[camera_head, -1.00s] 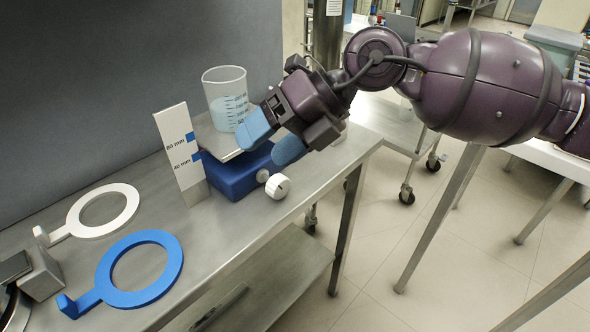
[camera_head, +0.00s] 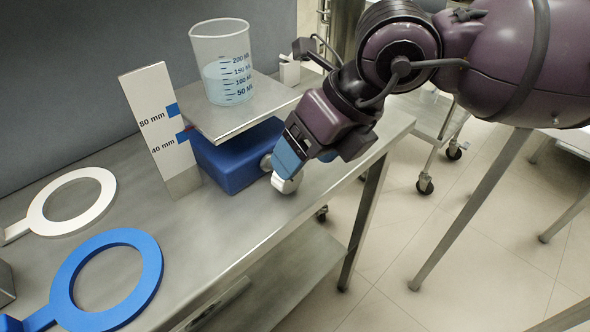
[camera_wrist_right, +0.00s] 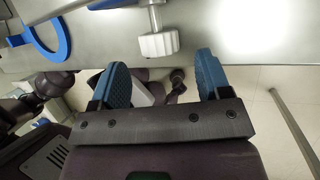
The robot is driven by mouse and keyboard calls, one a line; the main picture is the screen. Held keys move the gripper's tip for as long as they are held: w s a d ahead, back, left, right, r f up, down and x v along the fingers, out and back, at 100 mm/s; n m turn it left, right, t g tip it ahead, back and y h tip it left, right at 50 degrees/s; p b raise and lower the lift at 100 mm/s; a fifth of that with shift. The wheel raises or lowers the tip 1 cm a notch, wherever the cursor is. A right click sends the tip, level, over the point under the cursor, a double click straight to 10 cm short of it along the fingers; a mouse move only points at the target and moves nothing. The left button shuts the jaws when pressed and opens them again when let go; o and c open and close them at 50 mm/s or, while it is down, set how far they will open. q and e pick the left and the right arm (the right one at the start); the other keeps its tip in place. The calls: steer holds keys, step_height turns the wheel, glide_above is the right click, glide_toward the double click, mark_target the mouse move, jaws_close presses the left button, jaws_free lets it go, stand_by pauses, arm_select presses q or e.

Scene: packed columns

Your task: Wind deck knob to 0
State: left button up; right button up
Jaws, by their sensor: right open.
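The white deck knob (camera_head: 285,183) sticks out from the front of the blue jack base (camera_head: 232,160), partly hidden by my right gripper (camera_head: 289,165). In the right wrist view the knob (camera_wrist_right: 158,43) is ribbed, on a metal shaft. My open right fingers (camera_wrist_right: 162,70) point at it from either side of its line, and nothing is between them. The metal deck (camera_head: 270,100) sits level above the base, carrying a clear beaker (camera_head: 222,45) of pale blue liquid. A white scale card (camera_head: 150,95) marked 40 mm and 80 mm stands left of it. My left gripper is out of view.
A blue ring with a handle (camera_head: 148,285) and a white ring (camera_head: 100,185) lie on the steel bench (camera_head: 205,235) at left. The bench's front edge runs just beyond the knob. A wheeled cart (camera_head: 425,115) stands at the back right.

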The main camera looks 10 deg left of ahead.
steer(key=shift+b+x, duration=0.55)
steer(key=shift+x, duration=1.6)
steer(key=shift+r, duration=0.1)
steer(key=c, duration=0.9)
